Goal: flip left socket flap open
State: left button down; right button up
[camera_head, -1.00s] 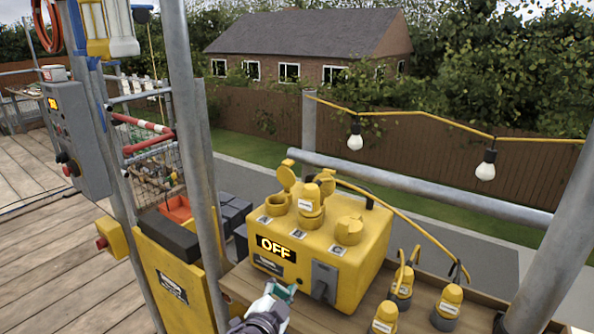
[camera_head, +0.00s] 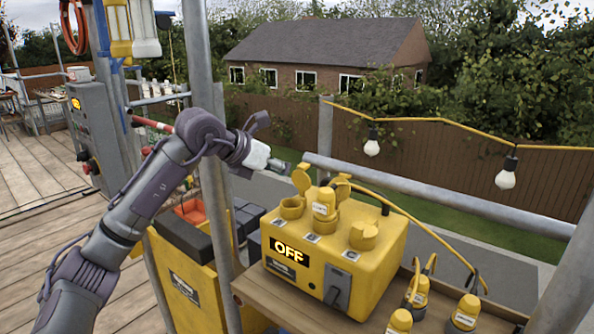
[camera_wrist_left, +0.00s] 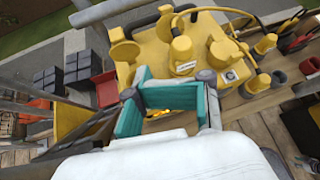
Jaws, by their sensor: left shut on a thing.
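The yellow socket box (camera_head: 380,282) stands on a wooden ledge, its display reading OFF. The left socket (camera_head: 291,208) has its round flap (camera_head: 301,179) standing up, tilted back from the opening. The middle socket holds a yellow plug (camera_head: 323,204) with its flap (camera_head: 342,186) raised behind. The right socket (camera_head: 363,236) is at the right. My left gripper (camera_head: 280,167) is shut, its tips at the left flap's upper left edge; the exact contact is hard to see. In the left wrist view its teal fingers (camera_wrist_left: 165,98) stand before the box. My right gripper is out of view.
Several loose yellow plugs (camera_head: 464,313) stand on the ledge right of the box.

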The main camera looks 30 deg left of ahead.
pick_arm(q)
jog(key=s+a+r+y, duration=0.1)
jog(key=a+r+y, duration=0.1)
jog(key=a, duration=0.3)
jog(key=p, duration=0.3)
send_near(300, 172)
jog(key=shift+n, duration=0.4)
jog(key=f, duration=0.2)
jog(key=w+f, duration=0.1)
jog(key=f, duration=0.1)
jog(key=shift+w+d+f, duration=0.15)
jog(key=shift+w+d, duration=0.05)
jog(key=shift+w, duration=0.05)
jog(key=shift+w+r+p, duration=0.15)
jog(key=shift+w+p, duration=0.05)
jog(key=shift+w, duration=0.4)
jog(key=shift+w+r+p, duration=0.15)
jog(key=shift+w, duration=0.45)
jog(key=shift+w+d, duration=0.1)
jog(key=shift+w, duration=0.5)
